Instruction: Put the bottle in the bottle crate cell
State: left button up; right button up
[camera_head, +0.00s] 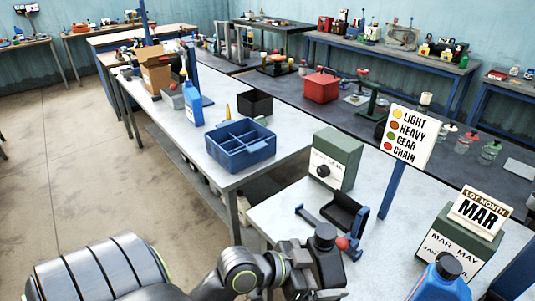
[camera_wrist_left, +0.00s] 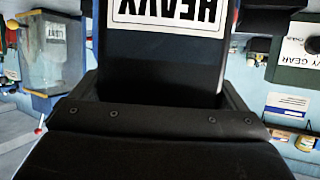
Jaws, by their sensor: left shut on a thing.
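My left gripper (camera_head: 312,272) is shut on a dark bottle (camera_head: 325,236) with a black cap, at the bottom centre of the head view. In the left wrist view the bottle (camera_wrist_left: 160,62) stands between the jaws, its white HEAVY label upside down in the picture. The blue bottle crate (camera_head: 240,155), divided into several cells, sits on the light table to the upper left of the gripper, well apart from it. The cells that show look empty; their floors are partly hidden. My right gripper is not in view.
A blue bottle (camera_head: 193,103) stands behind the crate, near a black bin (camera_head: 255,102). A green box (camera_head: 336,158), a colour sign (camera_head: 408,136) and a MAR sign (camera_head: 481,210) stand to the right. Another blue bottle (camera_head: 440,285) is at the lower right.

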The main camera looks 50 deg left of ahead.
aim_at(240, 165)
jog(key=j+z, duration=0.15)
jog(key=z, duration=0.5)
jog(key=k+j+z, duration=0.1)
jog(key=j+z, duration=0.15)
jog(key=j, duration=0.15)
jog(key=k+j+z, duration=0.2)
jog(key=j, duration=0.15)
jog(key=j+z, duration=0.25)
jog(key=j, duration=0.15)
jog(key=k+j+z, duration=0.35)
jog(key=k+j, duration=0.3)
jog(key=j, duration=0.2)
jog(key=k+j+z, duration=0.15)
jog(key=k+j, duration=0.35)
jog(key=j, duration=0.15)
jog(key=k+j, duration=0.95)
jog(key=j, duration=0.15)
